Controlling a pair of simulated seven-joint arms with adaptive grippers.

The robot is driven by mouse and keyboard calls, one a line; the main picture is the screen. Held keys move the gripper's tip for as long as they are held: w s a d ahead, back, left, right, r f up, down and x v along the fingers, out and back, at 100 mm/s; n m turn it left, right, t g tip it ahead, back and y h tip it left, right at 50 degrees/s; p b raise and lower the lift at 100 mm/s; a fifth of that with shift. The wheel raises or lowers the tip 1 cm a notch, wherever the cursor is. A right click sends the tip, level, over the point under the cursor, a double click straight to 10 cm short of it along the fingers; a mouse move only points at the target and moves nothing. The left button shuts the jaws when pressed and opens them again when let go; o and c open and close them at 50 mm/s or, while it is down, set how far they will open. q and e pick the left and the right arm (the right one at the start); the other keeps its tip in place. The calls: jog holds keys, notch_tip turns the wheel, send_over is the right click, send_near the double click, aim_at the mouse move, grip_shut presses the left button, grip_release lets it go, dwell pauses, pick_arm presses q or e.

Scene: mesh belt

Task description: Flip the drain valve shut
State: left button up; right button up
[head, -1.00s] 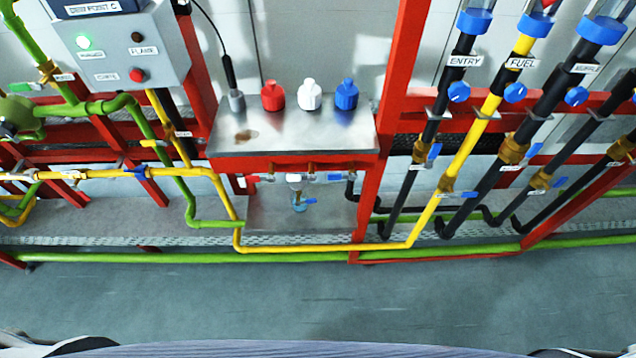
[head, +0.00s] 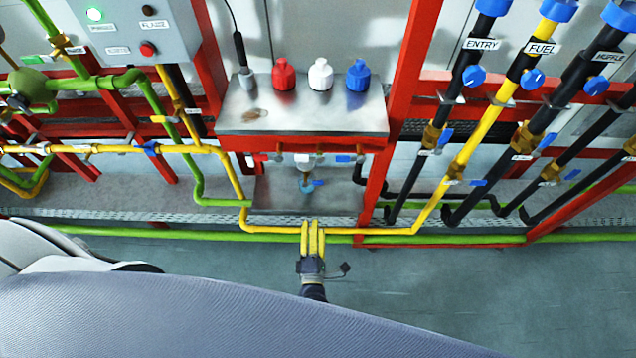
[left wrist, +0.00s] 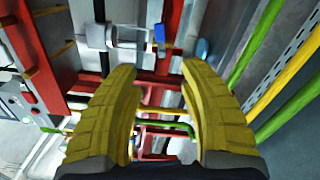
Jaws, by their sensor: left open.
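Under the metal shelf, a short fitting hangs with a small blue lever (head: 318,183) at its lower end. It looks like the drain valve, but no label on it is readable. The lever points right. My left gripper (head: 312,224), with yellow fingers, is below and in front of it, apart from it. In the left wrist view the gripper (left wrist: 164,75) is open with nothing between its fingers. A blue piece (left wrist: 159,33) beside a pale cylinder (left wrist: 126,34) shows beyond the fingertips; I cannot tell surely whether it is the same lever. My right gripper is out of view.
The metal shelf (head: 300,118) holds red, white and blue bottles. A yellow pipe (head: 275,230) and a green pipe (head: 450,239) run low across the front. A red post (head: 400,110) stands to the right, with several labelled pipes beyond. The floor in front is clear.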

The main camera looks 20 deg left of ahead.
aim_at(315, 184)
pick_arm(q)
jog(key=x, duration=1.7)
jog(key=shift+w, duration=0.1)
jog(key=shift+c, duration=0.3)
grip_shut()
